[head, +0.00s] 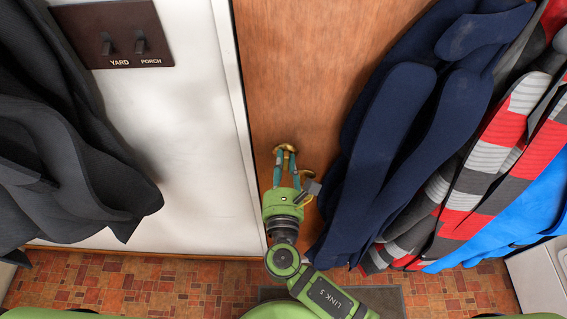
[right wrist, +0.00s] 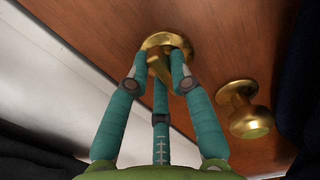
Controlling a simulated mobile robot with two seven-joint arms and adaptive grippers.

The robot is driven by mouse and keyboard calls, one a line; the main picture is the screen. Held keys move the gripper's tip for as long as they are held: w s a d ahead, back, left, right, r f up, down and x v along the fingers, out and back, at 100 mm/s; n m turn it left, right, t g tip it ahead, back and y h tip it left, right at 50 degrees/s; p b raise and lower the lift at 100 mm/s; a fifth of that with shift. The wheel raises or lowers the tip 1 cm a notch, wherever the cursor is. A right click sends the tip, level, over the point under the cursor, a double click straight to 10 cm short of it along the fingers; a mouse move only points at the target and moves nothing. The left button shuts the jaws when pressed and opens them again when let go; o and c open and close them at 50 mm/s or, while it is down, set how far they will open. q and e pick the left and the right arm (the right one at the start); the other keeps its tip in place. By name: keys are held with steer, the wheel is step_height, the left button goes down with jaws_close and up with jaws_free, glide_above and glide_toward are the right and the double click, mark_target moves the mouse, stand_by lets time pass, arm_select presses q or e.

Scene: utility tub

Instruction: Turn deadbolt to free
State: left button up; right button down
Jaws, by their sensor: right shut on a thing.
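The brass deadbolt (right wrist: 168,42) sits on the wooden door (head: 310,70) near its left edge. In the head view the deadbolt (head: 285,149) shows just above my gripper's fingertips. My right gripper (head: 286,160) has green-and-teal fingers and is shut on the deadbolt's thumb turn (right wrist: 166,66). In the right wrist view its three fingers (right wrist: 162,68) close around the turn, partly hiding it, so its exact angle is hard to read. My left gripper is not in view.
A brass door knob (right wrist: 240,108) sits beside the deadbolt. Navy (head: 395,120) and striped (head: 500,150) garments hang close on the right, a dark garment (head: 70,150) on the left. A switch plate (head: 112,35) marked YARD and PORCH is on the white wall.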

steer(key=m+b, duration=0.3)
steer(key=m, duration=0.1)
steer(key=shift+d+m, duration=0.1)
steer(key=shift+m, duration=0.3)
steer(key=m+b, duration=0.3)
steer(key=m, duration=0.1)
steer(key=shift+d, duration=0.2)
steer(key=m+b, duration=0.3)
steer(key=m, duration=0.1)
steer(key=shift+d+m, duration=0.1)
steer(key=shift+m, duration=0.3)
steer(key=shift+d+m+b, duration=0.1)
steer(key=shift+m+b, duration=1.1)
steer(key=shift+m, duration=0.7)
steer(key=c, duration=1.1)
jaws_free()
